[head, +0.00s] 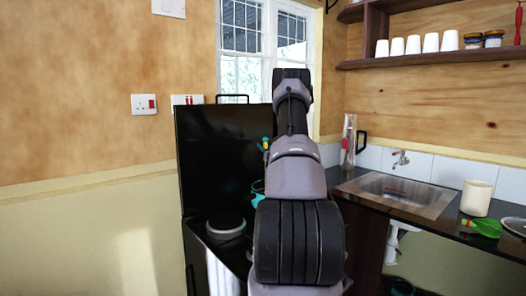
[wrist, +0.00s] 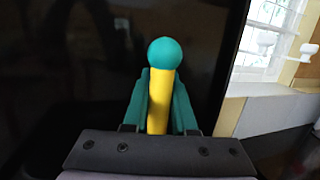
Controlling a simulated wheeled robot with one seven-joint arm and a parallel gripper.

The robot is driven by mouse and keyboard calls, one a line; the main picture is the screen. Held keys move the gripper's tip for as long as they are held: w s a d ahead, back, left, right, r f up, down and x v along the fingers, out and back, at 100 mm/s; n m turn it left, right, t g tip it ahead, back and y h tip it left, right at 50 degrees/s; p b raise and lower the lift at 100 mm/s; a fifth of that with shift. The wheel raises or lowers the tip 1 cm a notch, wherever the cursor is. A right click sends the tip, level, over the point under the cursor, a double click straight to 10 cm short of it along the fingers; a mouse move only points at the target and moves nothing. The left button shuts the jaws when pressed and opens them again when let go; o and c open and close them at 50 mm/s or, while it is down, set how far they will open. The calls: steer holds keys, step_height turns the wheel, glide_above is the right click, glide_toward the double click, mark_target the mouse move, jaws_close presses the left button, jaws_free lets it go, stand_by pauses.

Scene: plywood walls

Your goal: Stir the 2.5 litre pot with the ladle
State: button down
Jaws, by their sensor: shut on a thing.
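The ladle (wrist: 164,52) shows in the wrist view as a yellow handle with a round teal end. My gripper (wrist: 160,102) is shut on this handle, with one teal finger on each side of it. The ladle's bowl is out of sight in the wrist view. In the head view a small blue and yellow piece of the ladle (head: 266,143) shows just left of my arm. Below it is a teal rounded thing (head: 258,188), mostly hidden behind my arm; it may be the pot, but I cannot tell. The pot's contents are not visible.
A grey-rimmed round vessel (head: 226,223) stands on the dark stove (head: 200,228), under its raised black lid (head: 212,150). A window is behind.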

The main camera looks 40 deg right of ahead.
step_height(320, 180, up, 8)
stand_by(0.8)
steer(key=shift+r, duration=0.15)
stand_by(0.7)
steer(key=shift+r, duration=2.4)
